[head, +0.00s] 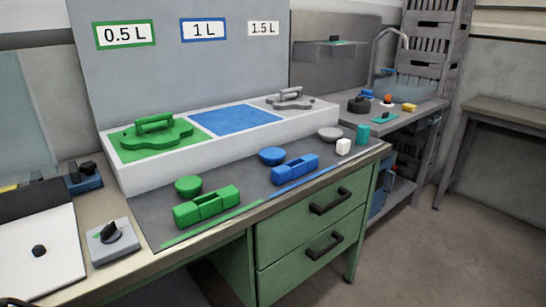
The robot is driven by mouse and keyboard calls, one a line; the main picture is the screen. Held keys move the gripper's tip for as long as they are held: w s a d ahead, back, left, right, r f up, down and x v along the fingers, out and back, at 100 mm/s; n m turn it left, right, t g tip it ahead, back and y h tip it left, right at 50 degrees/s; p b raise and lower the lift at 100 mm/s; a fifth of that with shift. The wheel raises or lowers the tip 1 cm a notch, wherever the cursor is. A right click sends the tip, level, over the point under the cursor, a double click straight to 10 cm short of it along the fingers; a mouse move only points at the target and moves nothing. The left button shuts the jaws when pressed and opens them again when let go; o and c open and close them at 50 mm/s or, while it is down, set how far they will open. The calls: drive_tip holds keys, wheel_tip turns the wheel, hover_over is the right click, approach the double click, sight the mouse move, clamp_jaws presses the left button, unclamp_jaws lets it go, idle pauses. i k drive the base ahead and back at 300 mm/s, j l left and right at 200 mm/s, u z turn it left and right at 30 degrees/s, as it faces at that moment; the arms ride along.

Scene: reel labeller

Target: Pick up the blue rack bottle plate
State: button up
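The white rack (225,150) stands on the workbench below labels reading 0.5 L, 1 L and 1.5 L. Its middle bay, under the blue-framed 1 L label (203,30), shows a flat blue square (236,119) with no handled plate on it. A green handled plate (155,137) lies in the left bay and a grey handled plate (289,101) in the right bay. In front of the rack are a blue round piece (272,156) and a blue block with a recess (295,168). I cannot make out a blue handled plate.
A switch box (112,241) is at left. Open floor (430,250) lies right of the green drawers.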

sight(271, 155)
drive_tip(key=i+l+u, duration=0.1)
drive_tip(key=i+l, duration=1.1)
drive_tip(key=l, duration=0.2)
drive_tip(key=u, duration=0.05)
